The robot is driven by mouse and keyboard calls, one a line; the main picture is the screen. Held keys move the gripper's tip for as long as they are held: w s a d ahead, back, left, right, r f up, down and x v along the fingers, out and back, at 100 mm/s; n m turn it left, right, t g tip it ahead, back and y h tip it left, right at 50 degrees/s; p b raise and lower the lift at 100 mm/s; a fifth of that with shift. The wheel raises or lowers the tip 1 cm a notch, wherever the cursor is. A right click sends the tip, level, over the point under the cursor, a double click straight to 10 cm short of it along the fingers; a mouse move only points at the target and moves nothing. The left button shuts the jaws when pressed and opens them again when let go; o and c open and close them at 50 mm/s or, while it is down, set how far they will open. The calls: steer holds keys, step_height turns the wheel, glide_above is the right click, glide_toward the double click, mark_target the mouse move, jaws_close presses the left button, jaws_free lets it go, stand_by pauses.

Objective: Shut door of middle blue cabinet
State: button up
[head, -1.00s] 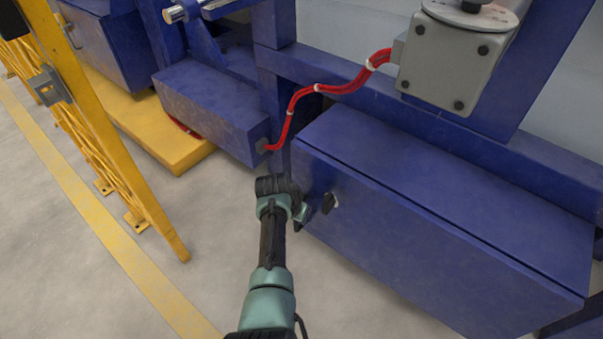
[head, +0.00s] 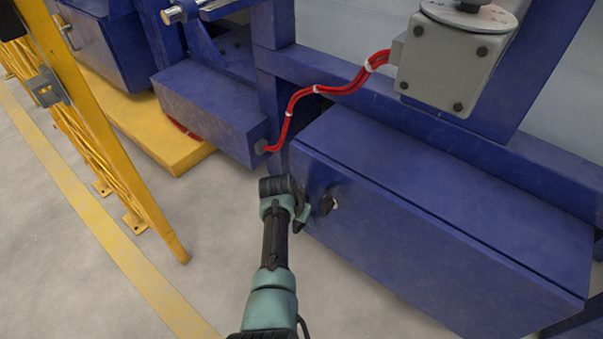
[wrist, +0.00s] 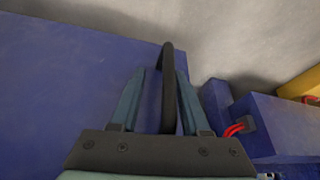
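The large blue cabinet (head: 470,185) stands at the right in the head view. Its long front door (head: 420,245) looks nearly flush with the body, with a dark seam along the top edge; I cannot tell if it is fully shut. A small dark handle (head: 327,204) sits near the door's left end. My gripper (head: 301,220) is just left of this handle, close to the door's left edge. In the wrist view my gripper (wrist: 160,72) shows its two teal fingers apart. A dark curved bar stands between them, and a broad blue surface (wrist: 65,95) fills the left.
A smaller blue box (head: 205,110) with a red cable (head: 290,115) is behind my gripper to the left. A grey box (head: 450,60) hangs above the cabinet. A yellow fence (head: 100,120) stands at the left. The floor (head: 170,235) between is clear.

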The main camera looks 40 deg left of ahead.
steer(key=p+v, duration=1)
steer(key=v, duration=0.3)
steer(key=shift+p, duration=0.35)
